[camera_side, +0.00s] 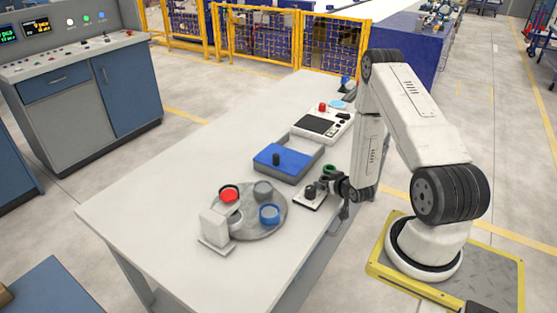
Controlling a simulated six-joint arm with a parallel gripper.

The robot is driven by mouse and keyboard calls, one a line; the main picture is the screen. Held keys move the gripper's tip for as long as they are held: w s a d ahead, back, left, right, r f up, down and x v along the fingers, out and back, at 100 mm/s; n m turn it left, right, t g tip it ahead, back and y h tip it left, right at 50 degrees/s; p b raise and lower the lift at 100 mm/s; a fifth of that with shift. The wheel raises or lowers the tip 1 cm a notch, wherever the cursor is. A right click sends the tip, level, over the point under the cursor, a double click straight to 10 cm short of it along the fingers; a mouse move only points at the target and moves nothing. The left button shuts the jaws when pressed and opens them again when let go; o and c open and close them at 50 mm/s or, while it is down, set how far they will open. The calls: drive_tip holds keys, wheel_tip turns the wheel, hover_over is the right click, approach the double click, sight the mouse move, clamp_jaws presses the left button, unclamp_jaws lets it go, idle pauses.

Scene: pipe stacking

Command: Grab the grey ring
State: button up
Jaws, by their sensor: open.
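A grey ring (263,189) sits at the back of a round grey tray (250,233) on the table. A red ring (229,195) is to its left and a blue ring (269,215) is in front of it on the same tray. My gripper (342,190) is open at the table's right edge, to the right of the tray and clear of the grey ring. Its fingers are small and dark here, so I cannot make out what lies between them.
A white upright block (215,227) stands at the tray's left front. Between tray and gripper is a small white base with dark knobs (311,198). A blue plate with a black peg (281,163) and a white control box (322,122) lie farther back. The table's left front is clear.

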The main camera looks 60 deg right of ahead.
drive_tip(key=c, duration=1.2)
drive_tip(key=shift+r, duration=0.1)
drive_tip(key=shift+r, duration=4.9)
drive_tip(key=shift+w, duration=0.1)
